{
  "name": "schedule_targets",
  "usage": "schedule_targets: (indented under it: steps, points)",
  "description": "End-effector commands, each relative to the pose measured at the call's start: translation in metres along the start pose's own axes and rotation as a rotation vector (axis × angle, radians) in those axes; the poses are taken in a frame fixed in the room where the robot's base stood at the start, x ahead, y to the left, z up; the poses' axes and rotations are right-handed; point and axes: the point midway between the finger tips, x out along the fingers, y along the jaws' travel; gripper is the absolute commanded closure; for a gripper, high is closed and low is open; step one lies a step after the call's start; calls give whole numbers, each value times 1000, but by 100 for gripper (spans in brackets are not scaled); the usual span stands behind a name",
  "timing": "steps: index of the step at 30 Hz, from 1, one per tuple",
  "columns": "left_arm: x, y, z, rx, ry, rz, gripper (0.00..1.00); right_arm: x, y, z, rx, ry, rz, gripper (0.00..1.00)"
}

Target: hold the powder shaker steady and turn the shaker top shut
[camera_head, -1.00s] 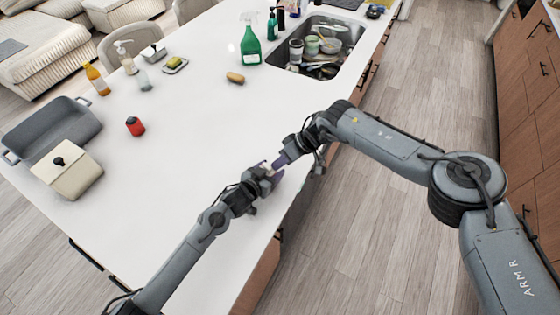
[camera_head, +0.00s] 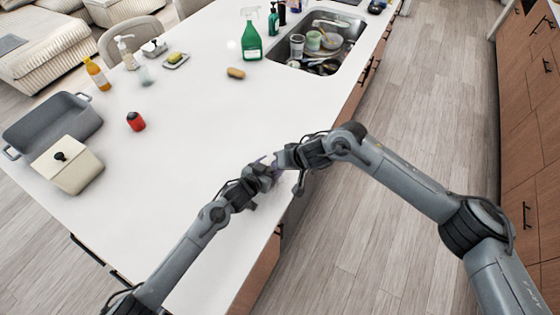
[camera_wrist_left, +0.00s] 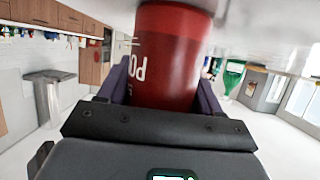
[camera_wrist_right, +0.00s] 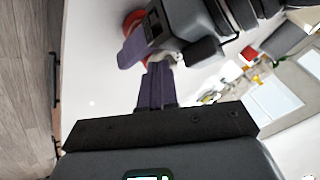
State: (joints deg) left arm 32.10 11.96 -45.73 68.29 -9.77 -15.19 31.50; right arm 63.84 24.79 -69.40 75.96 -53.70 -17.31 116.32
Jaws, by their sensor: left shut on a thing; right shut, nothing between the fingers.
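The red powder shaker (camera_wrist_left: 170,55), with white lettering, fills the top middle of the left wrist view. My left gripper (camera_head: 262,170) is shut around its body, a purple finger on each side. In the head view the shaker is hidden by the grippers. A red rounded part of the shaker (camera_wrist_right: 132,19) shows beside the left gripper in the right wrist view. My right gripper (camera_head: 277,161) is shut and empty, its fingers (camera_wrist_right: 158,70) pointing at the left gripper's fingers, very close to them. I cannot tell whether they touch the shaker. The shaker top is not clearly visible.
Both grippers are over the white counter (camera_head: 190,130) near its right edge. A small red object (camera_head: 136,121), a cream box (camera_head: 68,172) and a grey roasting pan (camera_head: 50,125) are left. The sink (camera_head: 318,45) and a green spray bottle (camera_head: 251,38) are behind.

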Motion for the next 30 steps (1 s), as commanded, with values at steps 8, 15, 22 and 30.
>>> schedule_targets:
  steps: [8, 15, 22, 30]
  points:
    - [0, 0, 0, 0, -1, 1, 71, 3, -9, 6, 187, 97, 97, 100]
    - [0, 1, 0, 0, -1, 1, 71, 5, -23, 4, 346, 212, 164, 100]
    - [0, 3, 0, 1, -1, 5, 71, 3, -24, 4, 458, 273, 223, 100]
    - [0, 3, 1, 1, -1, 5, 71, 2, -15, 8, 521, 281, 273, 100]
